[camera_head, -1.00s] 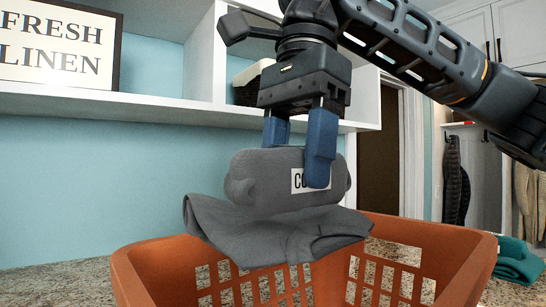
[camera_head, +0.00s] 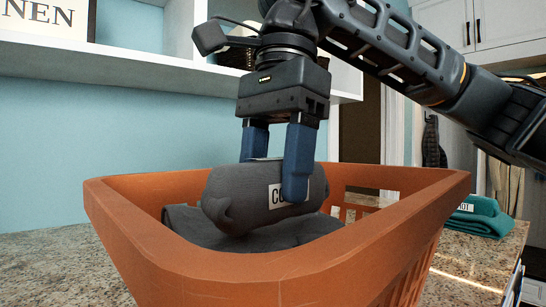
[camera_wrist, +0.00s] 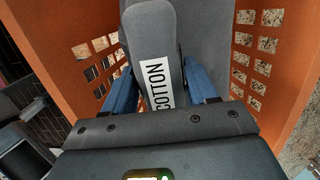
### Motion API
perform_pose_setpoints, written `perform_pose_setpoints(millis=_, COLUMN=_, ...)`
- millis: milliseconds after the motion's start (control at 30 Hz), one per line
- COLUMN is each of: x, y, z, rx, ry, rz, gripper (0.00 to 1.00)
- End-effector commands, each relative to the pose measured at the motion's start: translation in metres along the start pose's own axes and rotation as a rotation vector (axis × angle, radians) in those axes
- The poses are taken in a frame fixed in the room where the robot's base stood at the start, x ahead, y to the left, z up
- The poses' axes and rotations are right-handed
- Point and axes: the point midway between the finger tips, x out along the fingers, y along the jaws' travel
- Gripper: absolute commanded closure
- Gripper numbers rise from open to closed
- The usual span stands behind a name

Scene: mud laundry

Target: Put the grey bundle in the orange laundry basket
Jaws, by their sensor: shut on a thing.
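The grey bundle (camera_head: 235,194) is a rolled grey cloth with a white label reading "COTTON". It also shows in the wrist view (camera_wrist: 150,30). My gripper (camera_head: 275,175) points down and is shut on the bundle, one blue finger on each side. The orange laundry basket (camera_head: 215,275) stands on the counter, its wall also in the wrist view (camera_wrist: 285,85). The bundle is inside the basket's opening, its lower part below the near rim. More grey cloth (camera_head: 185,222) spreads under the roll. Whether it touches the basket floor is hidden.
The basket stands on a speckled stone counter (camera_head: 40,265). A teal folded cloth (camera_head: 485,215) lies to its right. A white shelf (camera_head: 150,70) with a framed sign (camera_head: 45,18) runs along the blue wall behind.

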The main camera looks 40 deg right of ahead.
Motion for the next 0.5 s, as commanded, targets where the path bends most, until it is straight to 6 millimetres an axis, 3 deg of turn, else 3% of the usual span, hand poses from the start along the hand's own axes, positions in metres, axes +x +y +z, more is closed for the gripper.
perform_pose_setpoints(millis=133, x=0.0144, y=0.0002, z=-0.0022, rx=0.000, ry=0.000, rz=0.000, gripper=0.99)
perform_pose_setpoints(millis=467, x=0.0162, y=0.0000, z=-0.0025, rx=0.000, ry=0.000, rz=-0.001, gripper=0.99)
perform_pose_setpoints(millis=500, x=0.0162, y=0.0000, z=-0.0025, rx=0.000, ry=0.000, rz=-0.001, gripper=0.41)
